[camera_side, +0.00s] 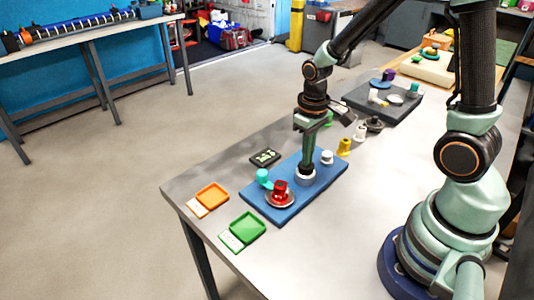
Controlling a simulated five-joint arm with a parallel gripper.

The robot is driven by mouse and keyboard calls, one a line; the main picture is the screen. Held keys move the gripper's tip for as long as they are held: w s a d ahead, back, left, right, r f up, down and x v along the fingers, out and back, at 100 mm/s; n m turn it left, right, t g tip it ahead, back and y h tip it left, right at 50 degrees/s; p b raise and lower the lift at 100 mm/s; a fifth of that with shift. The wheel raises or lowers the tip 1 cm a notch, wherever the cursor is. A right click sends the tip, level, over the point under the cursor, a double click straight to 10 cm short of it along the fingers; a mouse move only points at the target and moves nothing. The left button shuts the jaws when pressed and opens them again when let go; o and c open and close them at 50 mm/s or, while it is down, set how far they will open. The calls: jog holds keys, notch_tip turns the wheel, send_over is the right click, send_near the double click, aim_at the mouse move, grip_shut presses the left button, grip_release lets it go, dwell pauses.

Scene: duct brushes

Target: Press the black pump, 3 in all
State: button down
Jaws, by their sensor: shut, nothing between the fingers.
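My gripper (306,166) is shut and points down over the middle of the blue board (325,187). Its tip is at a round, pale-based thing (304,178) on that board, and hides the top of it. I cannot tell whether this is the black pump or whether the tip touches it. A dark, low round piece (374,124) stands on the table behind the board, apart from my gripper.
On the board are a red piece (280,189) on a dish, a turquoise piece (264,177) and a white piece (327,157). Orange (212,196) and green (247,228) trays lie at the near left. A yellow piece (344,146) and a dark board (385,110) are farther back.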

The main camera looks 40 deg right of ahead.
jog(key=shift+f, duration=0.5)
jog(key=shift+r, duration=1.1)
jog(key=shift+f, duration=0.1)
jog(key=shift+f, duration=0.95)
jog(key=shift+r, duration=1.05)
jog(key=shift+f, duration=0.15)
